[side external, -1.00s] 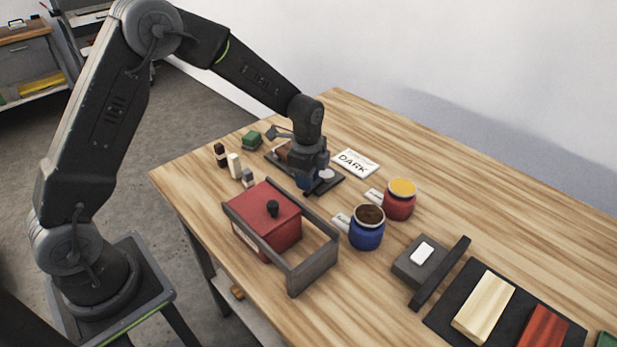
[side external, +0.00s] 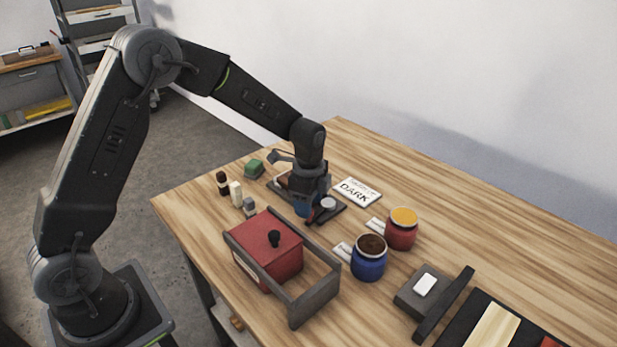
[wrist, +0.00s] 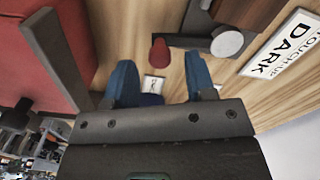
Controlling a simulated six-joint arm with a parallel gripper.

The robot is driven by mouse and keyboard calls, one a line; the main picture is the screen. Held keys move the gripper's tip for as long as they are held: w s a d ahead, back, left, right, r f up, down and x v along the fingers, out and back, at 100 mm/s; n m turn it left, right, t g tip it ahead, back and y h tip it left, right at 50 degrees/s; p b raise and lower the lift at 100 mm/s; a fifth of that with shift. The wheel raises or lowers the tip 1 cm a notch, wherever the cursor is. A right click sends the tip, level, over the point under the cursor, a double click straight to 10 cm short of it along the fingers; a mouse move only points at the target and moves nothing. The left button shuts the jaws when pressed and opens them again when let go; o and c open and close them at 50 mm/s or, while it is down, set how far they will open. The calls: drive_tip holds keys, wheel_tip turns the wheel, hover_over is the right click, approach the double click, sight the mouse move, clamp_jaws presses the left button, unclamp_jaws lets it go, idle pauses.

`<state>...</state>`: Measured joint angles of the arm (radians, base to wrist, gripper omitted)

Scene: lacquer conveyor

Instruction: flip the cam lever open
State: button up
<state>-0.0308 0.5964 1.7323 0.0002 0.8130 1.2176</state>
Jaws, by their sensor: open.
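In the wrist view a short red tapered piece (wrist: 160,50), seemingly the cam lever's tip, stands between the two blue fingers of my gripper (wrist: 159,68). The fingers are apart with clear space on both sides of it, and hold nothing. In the side view my gripper (side external: 307,208) is low over the near end of a dark fixture plate (side external: 335,214), which carries a pale round disc (side external: 328,203). The disc also shows in the wrist view (wrist: 227,43). My gripper and wrist hide much of the fixture, so the lever's angle cannot be told.
A red box (side external: 265,243) in a grey frame (side external: 315,298) stands close by. Blue (side external: 368,262) and red (side external: 400,235) jars stand to the right, small bottles (side external: 236,192) to the left. A DARK card (side external: 357,191) lies behind.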

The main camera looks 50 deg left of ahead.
wheel_tip(320, 180, up, 12)
drive_tip(key=shift+r, duration=0.2)
idle(0.4)
drive_tip(key=s+r+n+t, duration=0.3)
drive_tip(key=s+r+n, duration=0.45)
drive_tip(key=s, duration=0.55)
drive_tip(key=s+d+n+t, duration=0.1)
drive_tip(key=s+n, duration=0.5)
drive_tip(key=s, duration=0.6)
drive_tip(key=shift+d+f+t, duration=0.2)
drive_tip(key=shift+t, duration=0.6)
drive_tip(key=shift+s, duration=0.1)
